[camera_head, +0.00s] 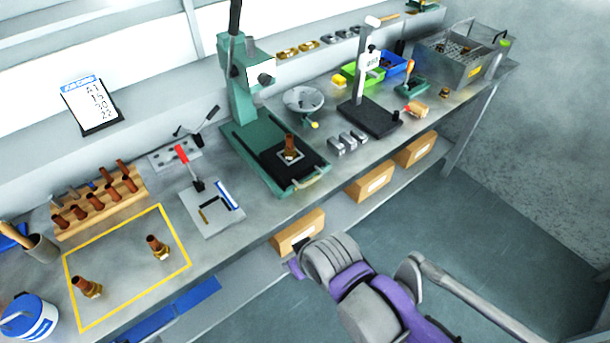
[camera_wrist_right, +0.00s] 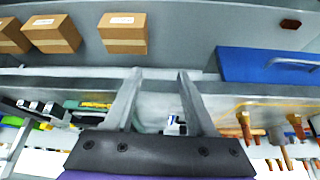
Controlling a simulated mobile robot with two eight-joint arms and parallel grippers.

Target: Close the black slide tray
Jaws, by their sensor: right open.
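The black slide tray (camera_head: 289,163) sits in the green base of the press (camera_head: 247,95). It sticks out toward the bench front, with a pale handle (camera_head: 312,181) at its front end. A copper-and-brass fitting (camera_head: 291,147) stands upright on a light plate on the tray. In the right wrist view the green front and yellowish handle (camera_wrist_right: 95,104) show at left, apart from my fingers. My right gripper (camera_wrist_right: 160,75) is open and empty in front of the bench edge. In the head view my right arm hides its fingers. My left gripper is not in view.
Cardboard boxes (camera_head: 371,182) stand on the shelf below the bench. A red-handled clamp fixture (camera_head: 211,208) is left of the press, and a black-based stand (camera_head: 370,118) is to its right. The floor in front is clear.

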